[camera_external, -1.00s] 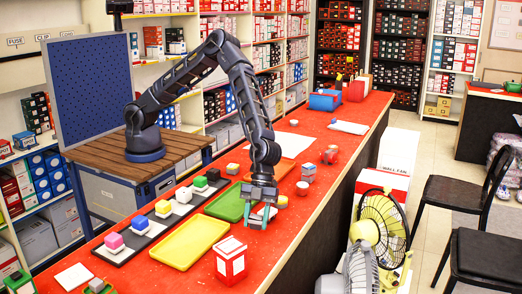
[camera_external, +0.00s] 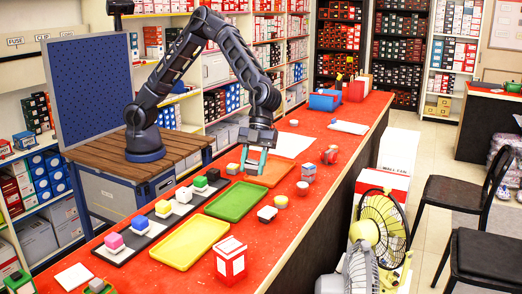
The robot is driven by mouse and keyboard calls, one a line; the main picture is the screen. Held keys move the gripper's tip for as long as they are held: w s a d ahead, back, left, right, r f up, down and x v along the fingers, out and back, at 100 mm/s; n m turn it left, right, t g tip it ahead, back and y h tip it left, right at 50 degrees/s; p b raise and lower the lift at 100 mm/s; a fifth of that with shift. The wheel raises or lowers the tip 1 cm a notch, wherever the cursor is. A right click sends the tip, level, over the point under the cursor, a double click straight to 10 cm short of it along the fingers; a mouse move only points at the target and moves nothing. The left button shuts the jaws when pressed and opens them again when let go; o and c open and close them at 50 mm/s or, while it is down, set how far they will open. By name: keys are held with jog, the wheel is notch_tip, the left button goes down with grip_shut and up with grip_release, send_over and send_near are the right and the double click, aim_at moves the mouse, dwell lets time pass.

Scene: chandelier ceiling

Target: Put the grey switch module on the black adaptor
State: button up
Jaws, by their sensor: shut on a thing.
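My gripper (camera_external: 254,168) hangs with its teal fingers pointing down, above the table near the orange tray. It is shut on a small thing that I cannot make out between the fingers. A small grey block (camera_external: 232,169) stands on the red table, left of the gripper and apart from it. A black block (camera_external: 213,174) stands at the far end of the black-and-white strip. A pale-topped piece with a darker base (camera_external: 267,214) stands right of the green tray. I cannot tell for certain which pieces are the grey switch module and the black adaptor.
The green tray (camera_external: 237,202), yellow tray (camera_external: 190,243) and orange tray (camera_external: 285,174) lie empty. Coloured blocks stand along the strip (camera_external: 125,253). A red-and-white box (camera_external: 230,262) stands near the front. Several small pieces, including a grey one (camera_external: 308,172), stand at the right.

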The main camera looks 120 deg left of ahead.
jog(key=s+a+r+m+g, duration=0.2)
jog(key=s+a+r+m, duration=0.15)
jog(key=s+a, duration=1.3)
jog(key=r+m+g, duration=0.1)
jog(key=m, duration=0.1)
send_over(209, 171)
jog(key=a, duration=0.2)
jog(key=f, duration=1.9)
jog(key=shift+w+f, duration=0.15)
jog(key=shift+w, duration=0.25)
jog(key=shift+f, duration=0.15)
jog(key=o, duration=1)
jog(key=shift+c, duration=0.2)
